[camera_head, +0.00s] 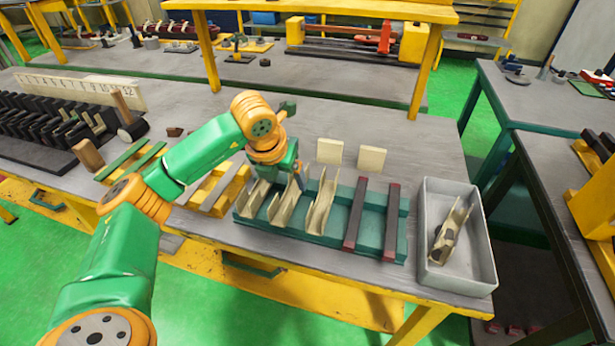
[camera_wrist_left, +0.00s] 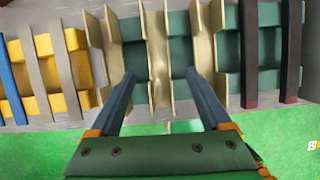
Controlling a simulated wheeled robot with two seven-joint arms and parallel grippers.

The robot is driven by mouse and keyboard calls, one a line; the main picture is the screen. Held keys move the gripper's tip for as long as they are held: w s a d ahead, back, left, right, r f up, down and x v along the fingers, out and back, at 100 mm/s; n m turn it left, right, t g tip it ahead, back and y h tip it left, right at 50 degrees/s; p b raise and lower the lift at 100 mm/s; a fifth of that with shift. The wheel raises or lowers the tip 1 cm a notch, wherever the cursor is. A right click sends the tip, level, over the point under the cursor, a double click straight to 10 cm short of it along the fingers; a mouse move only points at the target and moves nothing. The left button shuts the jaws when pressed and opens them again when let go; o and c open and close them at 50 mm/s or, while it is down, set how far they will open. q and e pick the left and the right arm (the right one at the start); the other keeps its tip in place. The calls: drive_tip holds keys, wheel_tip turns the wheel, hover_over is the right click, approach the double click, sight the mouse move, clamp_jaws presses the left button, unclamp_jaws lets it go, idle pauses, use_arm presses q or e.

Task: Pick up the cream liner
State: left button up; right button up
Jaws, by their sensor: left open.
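Three cream liners, U-shaped channels, stand side by side on a green rack (camera_head: 300,232). They are the left liner (camera_head: 254,198), the middle liner (camera_head: 284,204) and the right liner (camera_head: 321,206). My left gripper (camera_head: 297,186) is over the rack at the middle liner, partly hiding it. In the left wrist view, my left gripper (camera_wrist_left: 160,76) is open, with one finger on each side of the middle liner (camera_wrist_left: 157,45). The fingers look apart from it; their exact height is hard to tell. My right gripper is not in view.
Dark bars with red ends (camera_head: 355,213) lie across the rack's right part. A grey bin (camera_head: 430,272) at right holds another cream, dark-patched piece (camera_head: 450,230). Two cream blocks (camera_head: 372,159) stand behind the rack. A yellow rack (camera_head: 205,203) with bars sits left.

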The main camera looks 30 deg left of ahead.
sight(287, 195)
use_arm(q)
drive_tip(key=shift+w+a+f, duration=0.1)
drive_tip(key=shift+w+f, duration=0.05)
drive_tip(key=shift+w, duration=0.25)
drive_tip(key=shift+s+f+p, duration=0.1)
drive_tip(key=shift+f+p, duration=0.25)
drive_tip(key=shift+s+f+p, duration=0.3)
drive_tip(key=shift+f+p, duration=0.15)
drive_tip(key=shift+f, duration=0.15)
drive_tip(key=shift+s+f+p, duration=0.3)
drive_tip(key=shift+f+p, duration=0.15)
drive_tip(key=shift+f, duration=0.1)
drive_tip(key=x, duration=0.2)
drive_tip(key=shift+w+f, duration=0.2)
drive_tip(key=shift+f, duration=0.2)
drive_tip(key=shift+w+f, duration=0.25)
drive_tip(key=shift+w, duration=0.1)
drive_tip(key=shift+s+r, duration=0.15)
drive_tip(key=shift+s, duration=0.1)
drive_tip(key=c, duration=1.1)
drive_tip(key=shift+o, duration=0.2)
drive_tip(key=shift+w, duration=0.1)
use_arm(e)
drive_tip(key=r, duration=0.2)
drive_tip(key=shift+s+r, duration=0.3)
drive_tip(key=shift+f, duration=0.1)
